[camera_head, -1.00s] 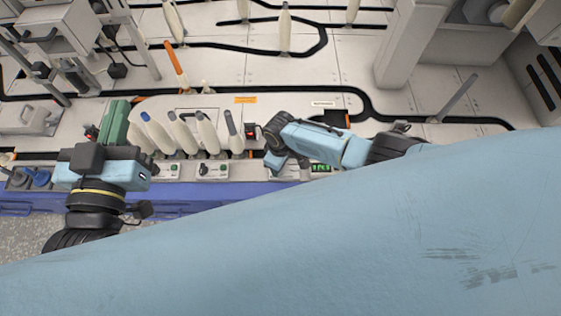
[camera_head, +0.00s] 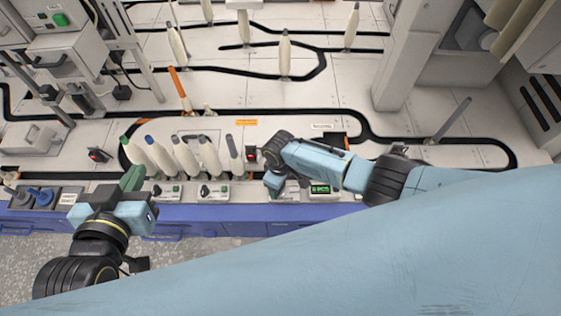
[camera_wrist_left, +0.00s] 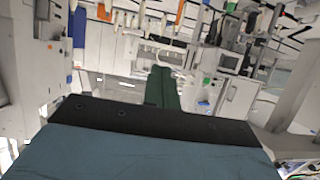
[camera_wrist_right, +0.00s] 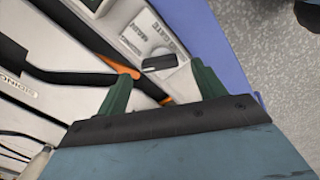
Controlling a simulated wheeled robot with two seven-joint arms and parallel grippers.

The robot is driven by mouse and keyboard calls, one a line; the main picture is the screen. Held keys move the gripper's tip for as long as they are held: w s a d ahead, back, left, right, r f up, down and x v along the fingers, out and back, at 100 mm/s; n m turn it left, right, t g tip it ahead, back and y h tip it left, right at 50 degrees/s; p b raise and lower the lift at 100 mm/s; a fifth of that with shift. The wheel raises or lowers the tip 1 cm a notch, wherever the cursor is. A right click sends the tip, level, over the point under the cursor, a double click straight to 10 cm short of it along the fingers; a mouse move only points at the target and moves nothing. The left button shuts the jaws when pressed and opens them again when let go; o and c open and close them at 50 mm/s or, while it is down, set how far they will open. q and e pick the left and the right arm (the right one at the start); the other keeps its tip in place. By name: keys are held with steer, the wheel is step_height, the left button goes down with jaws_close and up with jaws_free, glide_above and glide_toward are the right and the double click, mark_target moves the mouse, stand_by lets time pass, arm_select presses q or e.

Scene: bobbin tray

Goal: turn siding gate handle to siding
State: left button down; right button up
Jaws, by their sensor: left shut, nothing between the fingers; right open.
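A dark knob-like handle (camera_wrist_right: 160,62) sits on a white control panel in the right wrist view, beside small printed lettering.
Several pale bobbins (camera_head: 186,158) stand behind the front controls, between my grippers. A control box (camera_head: 213,191) and a lit green display (camera_head: 320,189) are along the front edge. A black track groove (camera_head: 370,127) winds across the table.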

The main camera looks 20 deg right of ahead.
step_height(320, 180, up, 2)
steer(key=shift+r+p, duration=0.2)
steer(key=shift+p, duration=0.55)
arm_select(q)
steer(key=s+a+f+g+y+p, duration=0.25)
steer(key=s+a+f+g, duration=0.35)
steer(key=s+f+g, duration=0.5)
arm_select(e)
step_height(320, 180, up, 3)
steer(key=shift+r, duration=0.2)
arm_select(q)
step_height(320, 180, down, 7)
steer(key=a+p, duration=0.2)
steer(key=p, duration=0.1)
steer(key=shift+r+t+y, duration=0.15)
steer(key=shift+t+y, duration=0.25)
steer(key=shift+y, duration=0.05)
arm_select(e)
steer(key=shift+r, duration=2.55)
steer(key=shift+s, duration=0.1)
